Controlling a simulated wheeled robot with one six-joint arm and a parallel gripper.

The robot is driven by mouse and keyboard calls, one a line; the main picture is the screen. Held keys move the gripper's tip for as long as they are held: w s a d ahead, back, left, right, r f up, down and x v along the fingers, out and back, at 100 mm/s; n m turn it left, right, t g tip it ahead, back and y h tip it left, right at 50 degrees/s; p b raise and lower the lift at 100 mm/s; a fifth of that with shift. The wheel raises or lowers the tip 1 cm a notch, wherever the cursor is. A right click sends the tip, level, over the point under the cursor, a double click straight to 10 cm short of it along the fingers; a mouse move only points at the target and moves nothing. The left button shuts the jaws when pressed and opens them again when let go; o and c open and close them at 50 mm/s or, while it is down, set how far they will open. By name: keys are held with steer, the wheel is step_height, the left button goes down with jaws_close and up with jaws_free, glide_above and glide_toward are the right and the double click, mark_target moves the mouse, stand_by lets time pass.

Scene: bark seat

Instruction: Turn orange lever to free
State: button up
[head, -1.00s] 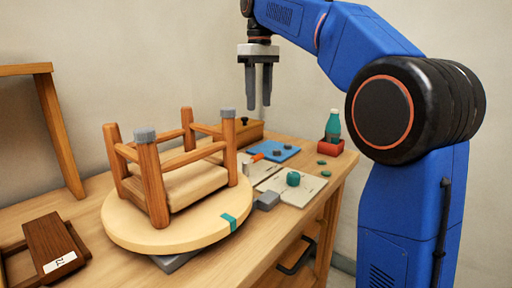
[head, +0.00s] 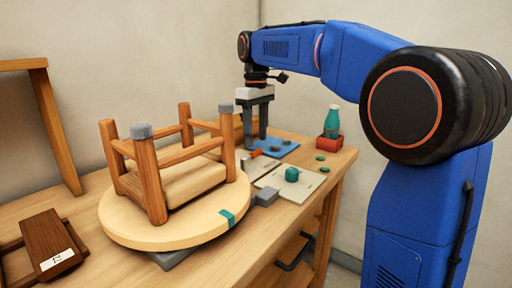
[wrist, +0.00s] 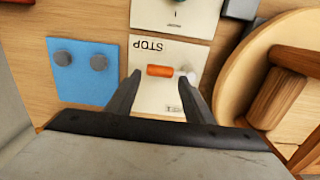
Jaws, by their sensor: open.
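The orange lever (wrist: 160,71) lies on a pale plate (wrist: 150,98) marked STOP in the wrist view, with a light round knob or pivot at its right end. The lever also shows in the head view (head: 256,153), partly hidden by a finger. My gripper (wrist: 159,82) is open and empty, its fingertips on either side of the lever, above the plate. I cannot tell whether the fingers touch anything. In the head view my gripper (head: 256,145) points down over the back of the bench. The second word on the plate is partly covered by a finger.
A blue mat (head: 280,148) with grey knobs lies beside the plate. A second pale plate (head: 305,188) carries a green knob. A red block (head: 329,144) with a green bottle stands at the bench's right edge.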

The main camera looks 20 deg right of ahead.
steer(key=shift+f, duration=2.2)
jaws_close()
